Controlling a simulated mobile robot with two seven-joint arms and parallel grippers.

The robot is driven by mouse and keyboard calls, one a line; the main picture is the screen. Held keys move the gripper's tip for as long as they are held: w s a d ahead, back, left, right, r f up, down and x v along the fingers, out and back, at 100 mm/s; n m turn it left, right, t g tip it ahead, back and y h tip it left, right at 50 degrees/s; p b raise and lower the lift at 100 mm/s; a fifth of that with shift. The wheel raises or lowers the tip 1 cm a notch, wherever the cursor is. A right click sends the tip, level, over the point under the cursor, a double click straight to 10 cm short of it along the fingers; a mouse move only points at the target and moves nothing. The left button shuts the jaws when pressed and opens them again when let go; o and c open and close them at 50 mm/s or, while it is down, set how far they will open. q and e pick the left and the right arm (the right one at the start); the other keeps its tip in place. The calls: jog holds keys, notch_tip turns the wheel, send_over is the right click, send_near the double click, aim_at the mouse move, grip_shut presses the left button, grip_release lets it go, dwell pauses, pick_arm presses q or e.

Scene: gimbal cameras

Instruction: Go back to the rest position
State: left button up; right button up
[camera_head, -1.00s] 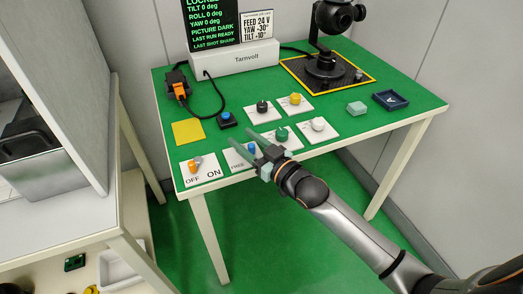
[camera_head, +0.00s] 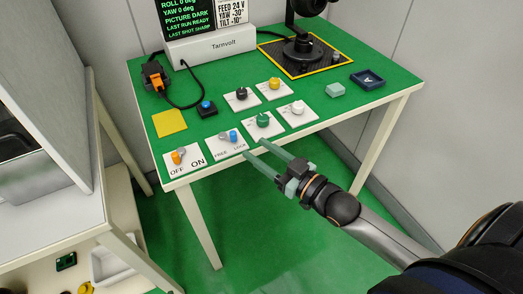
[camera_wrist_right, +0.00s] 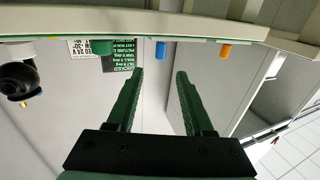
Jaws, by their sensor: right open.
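My right gripper (camera_head: 262,158) is open and empty, with two green fingers spread apart. In the head view its fingertips are at the front edge of the green table (camera_head: 215,120), near the FREE/LOCK plate (camera_head: 228,146) with its blue knob (camera_head: 233,136). In the right wrist view the open fingers (camera_wrist_right: 158,75) show with nothing between them, and the table edge (camera_wrist_right: 220,27) lies across the top. My left gripper is not in view.
The table bears an OFF/ON plate (camera_head: 184,158), a green knob (camera_head: 263,120), a yellow square (camera_head: 170,122), a pale green block (camera_head: 335,90) and a dark blue tray (camera_head: 367,80). A white-topped bench (camera_head: 60,222) stands at left. Open floor (camera_head: 270,240) lies in front.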

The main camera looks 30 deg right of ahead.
jog(key=shift+f, duration=0.1)
dwell(0.3)
jog(key=s+a+f+m+g+h, duration=0.1)
jog(key=s+a+f+g+h, duration=0.2)
jog(key=s+f, duration=0.55)
jog(key=s+a+f+m+g, duration=0.1)
jog(key=s+a+f+g, duration=0.4)
jog(key=f, duration=0.7)
pick_arm(q)
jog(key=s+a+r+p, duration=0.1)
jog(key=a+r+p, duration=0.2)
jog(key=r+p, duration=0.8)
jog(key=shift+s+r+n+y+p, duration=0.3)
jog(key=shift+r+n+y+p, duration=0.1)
jog(key=shift+p, duration=1.9)
pick_arm(e)
jog(key=s+d+r+h, duration=0.1)
jog(key=d+r, duration=0.4)
jog(key=r, duration=0.7)
jog(key=shift+s+t, duration=0.4)
jog(key=shift+s, duration=0.3)
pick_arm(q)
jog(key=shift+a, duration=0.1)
